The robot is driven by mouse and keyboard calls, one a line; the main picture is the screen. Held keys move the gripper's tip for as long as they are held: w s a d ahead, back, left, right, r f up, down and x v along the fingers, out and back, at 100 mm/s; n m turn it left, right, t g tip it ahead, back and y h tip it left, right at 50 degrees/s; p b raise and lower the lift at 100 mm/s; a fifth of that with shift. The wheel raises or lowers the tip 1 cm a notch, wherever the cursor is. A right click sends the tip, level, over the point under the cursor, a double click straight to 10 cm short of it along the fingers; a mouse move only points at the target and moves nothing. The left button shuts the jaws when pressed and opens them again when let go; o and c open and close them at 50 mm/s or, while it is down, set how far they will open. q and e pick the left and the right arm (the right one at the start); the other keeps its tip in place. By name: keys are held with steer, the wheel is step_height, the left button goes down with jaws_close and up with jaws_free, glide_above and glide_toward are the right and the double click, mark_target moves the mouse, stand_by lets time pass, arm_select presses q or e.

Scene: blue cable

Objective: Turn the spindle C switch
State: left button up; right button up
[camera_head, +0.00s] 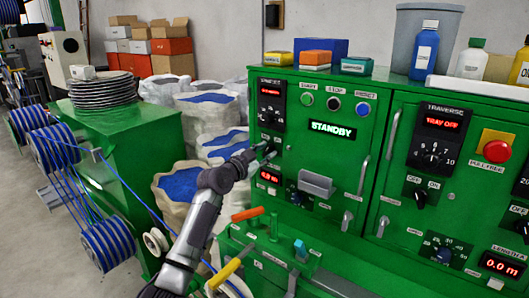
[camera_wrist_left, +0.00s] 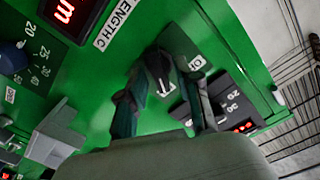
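My left gripper (camera_head: 264,152) reaches in from the left to the face of the green control cabinet (camera_head: 340,105). It is in front of a small switch beneath the upper-left panel. My left gripper's fingers (camera_wrist_left: 160,95) are apart, one on each side of the knob. Whether they touch it I cannot tell. In the head view the gripper hides most of this switch. My right gripper is not in view.
A green "STANDBY" display (camera_head: 332,129) and push buttons sit right of the gripper. A red emergency button (camera_head: 497,151) is farther right. Levers with orange (camera_head: 247,214) and yellow (camera_head: 224,273) handles stand below. Blue cable spools (camera_head: 110,242) and sacks are left.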

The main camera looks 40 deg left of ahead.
arm_select(q)
jaws_close()
steer(key=shift+n, duration=0.4)
steer(key=shift+a+n, duration=0.1)
steer(key=shift+n, duration=0.9)
steer(key=shift+a+n+p, duration=0.2)
steer(key=shift+n+p, duration=0.4)
steer(key=shift+n, duration=4)
